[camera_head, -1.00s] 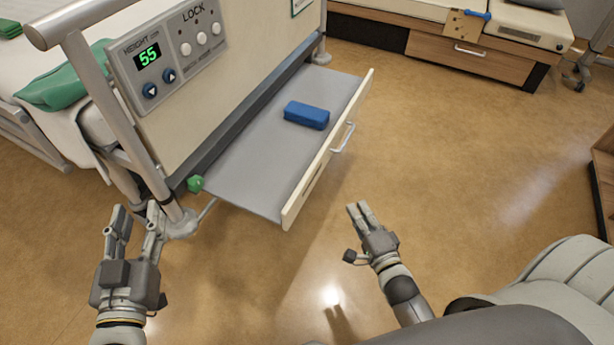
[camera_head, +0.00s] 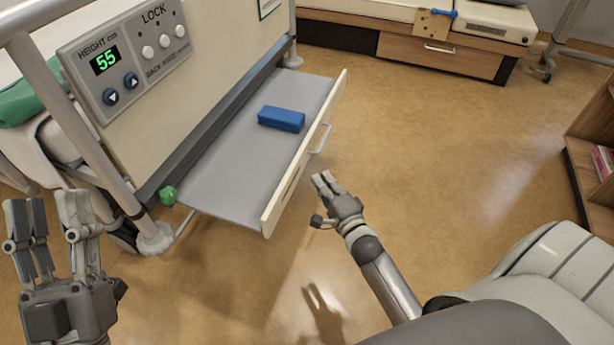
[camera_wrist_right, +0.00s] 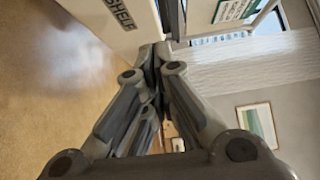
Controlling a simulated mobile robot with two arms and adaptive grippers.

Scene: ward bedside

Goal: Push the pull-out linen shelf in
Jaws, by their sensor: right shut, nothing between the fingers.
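The pull-out linen shelf (camera_head: 225,165) stands drawn out from the bed's foot end. It has a grey surface, a cream front panel (camera_head: 305,155) and a metal handle (camera_head: 321,138). A blue block-shaped item (camera_head: 281,119) lies on it. My right gripper (camera_head: 322,178) is shut and empty, just outside the front panel and near the handle, with a gap visible. In the right wrist view its closed fingers (camera_wrist_right: 153,55) are beside a cream panel marked "SHELF" (camera_wrist_right: 118,12). My left gripper (camera_head: 53,205) is open and empty at the lower left, away from the shelf.
The bed end carries a control panel (camera_head: 125,58) reading 55. A green knob (camera_head: 168,196) is by the shelf's near corner. A wooden cabinet (camera_head: 440,52) stands behind, and a shelf unit (camera_head: 590,165) at right. Floor right of the linen shelf is clear.

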